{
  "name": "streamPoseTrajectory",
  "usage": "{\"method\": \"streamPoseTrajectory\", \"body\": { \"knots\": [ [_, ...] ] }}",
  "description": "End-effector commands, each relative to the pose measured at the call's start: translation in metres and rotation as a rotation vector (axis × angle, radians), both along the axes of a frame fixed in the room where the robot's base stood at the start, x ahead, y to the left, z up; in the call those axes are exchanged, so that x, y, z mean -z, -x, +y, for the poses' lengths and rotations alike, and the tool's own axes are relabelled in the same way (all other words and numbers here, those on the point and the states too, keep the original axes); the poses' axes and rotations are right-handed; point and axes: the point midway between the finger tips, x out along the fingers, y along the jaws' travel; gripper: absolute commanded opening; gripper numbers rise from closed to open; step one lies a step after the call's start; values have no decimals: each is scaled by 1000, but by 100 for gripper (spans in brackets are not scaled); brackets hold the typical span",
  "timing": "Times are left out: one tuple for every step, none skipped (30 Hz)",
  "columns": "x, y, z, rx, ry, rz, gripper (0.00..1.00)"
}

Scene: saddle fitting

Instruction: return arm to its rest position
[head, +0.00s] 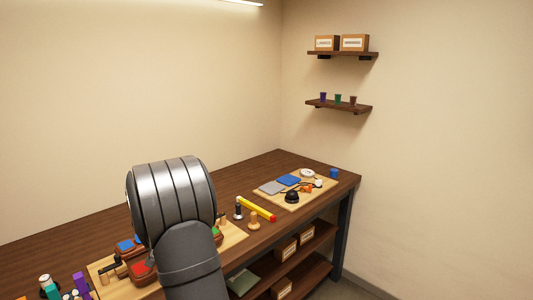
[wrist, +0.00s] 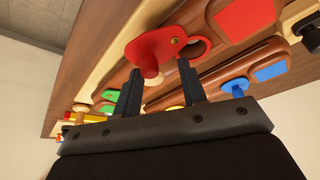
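In the wrist view my gripper (wrist: 158,75) has its two dark fingers spread apart. In the head view my arm hides the gripper and part of this board (head: 235,236). A brown piece with a red patch (head: 143,272) shows beside my arm.
The dark wooden workbench (head: 270,163) carries a yellow-and-red bar (head: 257,208), small stamp-like tools (head: 254,222), and a second board (head: 322,192) with several items. Purple and teal items (head: 80,284) stand at front left. Wall shelves (head: 340,106) are at the right.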

Motion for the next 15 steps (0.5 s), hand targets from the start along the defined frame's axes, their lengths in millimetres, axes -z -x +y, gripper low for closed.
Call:
{"method": "streamPoseTrajectory", "body": {
  "knots": [
    [0,-1,0,-24,0,-1,38],
    [0,-1,0,-40,0,0,38],
    [0,-2,1,-62,0,0,38],
    [0,-2,1,-79,0,0,38],
    [0,-2,1,-95,-1,0,38],
    [0,-3,2,-116,-1,-1,38],
    [0,-3,2,-132,-1,-1,38],
    [0,-3,3,-147,-1,-1,38],
    [0,-4,3,-169,-1,-1,38],
    [0,-4,4,-185,0,-1,38],
    [0,-4,4,-202,-1,-1,38],
    [0,-4,5,-224,0,-1,38],
    [0,-4,5,-239,-1,0,38],
    [0,-5,6,-255,-1,0,38],
    [0,-5,6,-276,-1,0,38]
  ]
}}
